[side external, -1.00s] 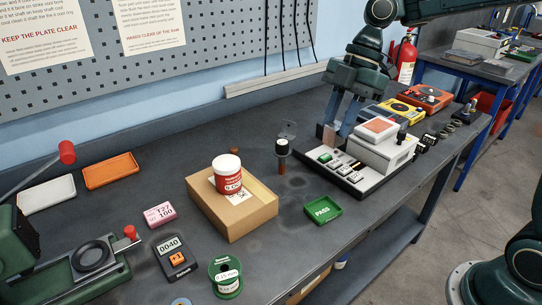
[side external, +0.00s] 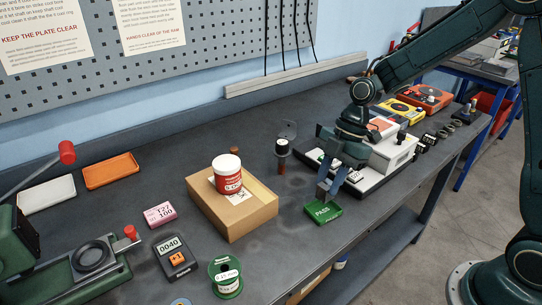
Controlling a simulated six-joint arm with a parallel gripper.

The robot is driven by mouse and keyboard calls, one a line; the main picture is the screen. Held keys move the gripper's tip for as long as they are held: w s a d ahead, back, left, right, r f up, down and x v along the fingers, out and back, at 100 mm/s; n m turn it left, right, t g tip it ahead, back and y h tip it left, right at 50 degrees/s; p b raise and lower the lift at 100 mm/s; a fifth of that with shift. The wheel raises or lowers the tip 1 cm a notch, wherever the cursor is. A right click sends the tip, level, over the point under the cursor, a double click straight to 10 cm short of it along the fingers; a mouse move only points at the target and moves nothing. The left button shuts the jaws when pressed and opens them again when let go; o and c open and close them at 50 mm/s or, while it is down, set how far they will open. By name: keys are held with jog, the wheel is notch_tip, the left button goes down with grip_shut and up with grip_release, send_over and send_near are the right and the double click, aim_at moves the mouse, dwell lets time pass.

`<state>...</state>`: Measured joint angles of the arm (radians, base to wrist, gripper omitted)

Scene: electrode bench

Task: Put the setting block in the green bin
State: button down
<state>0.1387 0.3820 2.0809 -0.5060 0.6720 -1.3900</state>
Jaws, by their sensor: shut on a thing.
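The green bin (side external: 323,212), a small shallow tray marked PASS, sits on the bench right of the cardboard box. My gripper (side external: 327,191) is directly above the bin, pointing down, its fingertips low near the bin's back rim. It is shut on the setting block, a small greyish piece mostly hidden between the fingers. I cannot tell whether the block touches the bin.
A cardboard box (side external: 231,214) carries a red and white jar (side external: 227,174). A black-handled tool (side external: 282,154) stands upright behind the bin. A white instrument (side external: 394,150) on a black-edged base is close behind my gripper. The bench in front of the bin is clear.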

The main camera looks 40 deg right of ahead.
jog(key=shift+f, duration=0.2)
jog(key=shift+f, duration=2.05)
jog(key=c, duration=1.1)
grip_release()
jog(key=shift+f, duration=0.15)
jog(key=v, duration=1.2)
jog(key=shift+r, duration=0.25)
